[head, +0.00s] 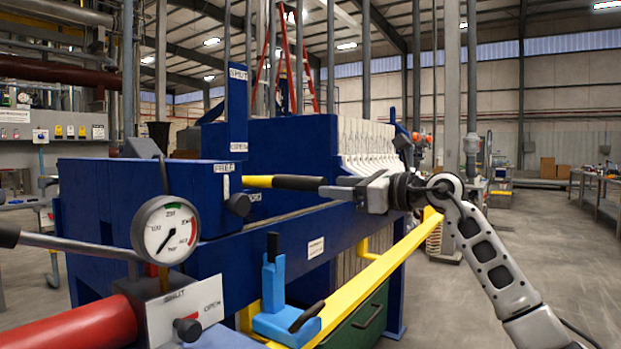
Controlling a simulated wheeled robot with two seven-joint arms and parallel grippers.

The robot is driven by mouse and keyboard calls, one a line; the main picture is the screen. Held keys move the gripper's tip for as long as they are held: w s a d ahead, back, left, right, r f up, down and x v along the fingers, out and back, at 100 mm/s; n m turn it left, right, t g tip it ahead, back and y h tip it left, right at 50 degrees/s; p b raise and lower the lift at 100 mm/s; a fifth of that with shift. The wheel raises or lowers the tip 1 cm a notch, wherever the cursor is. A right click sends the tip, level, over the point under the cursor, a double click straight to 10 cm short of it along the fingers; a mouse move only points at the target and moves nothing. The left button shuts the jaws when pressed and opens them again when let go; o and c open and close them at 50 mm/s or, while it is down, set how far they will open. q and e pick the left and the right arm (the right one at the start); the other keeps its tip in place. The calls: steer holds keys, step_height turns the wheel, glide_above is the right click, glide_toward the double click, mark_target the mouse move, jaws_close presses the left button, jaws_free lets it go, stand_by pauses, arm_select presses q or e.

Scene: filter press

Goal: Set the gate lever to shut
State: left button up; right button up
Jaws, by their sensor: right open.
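The lever (258,181), a yellow bar with a black grip (298,183), lies about level and points right from the blue press frame. A plate marked SHUT (238,73) stands upright above its left end, and a small label that seems to read OPEN (239,147) sits just above the bar. I take this as the gate lever. My right gripper (338,188) is open at the right end of the black grip, with its jaws beside or around the tip; I cannot tell if they touch. My left gripper is out of view.
A pressure gauge (166,230), a red cylinder (85,325) and a small valve plate (186,308) stand in front at left. A light blue bracket (285,322) and a yellow rail (370,280) run below my right arm. White filter plates (368,140) stand behind. The right-hand floor is open.

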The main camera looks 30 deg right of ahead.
mark_target(311, 184)
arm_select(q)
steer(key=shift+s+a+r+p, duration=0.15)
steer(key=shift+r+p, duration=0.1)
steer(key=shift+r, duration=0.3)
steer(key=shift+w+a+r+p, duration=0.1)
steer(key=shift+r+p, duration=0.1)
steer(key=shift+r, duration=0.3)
arm_select(e)
steer(key=x, duration=0.7)
steer(key=shift+w, duration=0.1)
jaws_close()
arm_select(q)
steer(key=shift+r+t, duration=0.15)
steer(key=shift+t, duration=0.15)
arm_select(e)
steer(key=shift+r, duration=0.1)
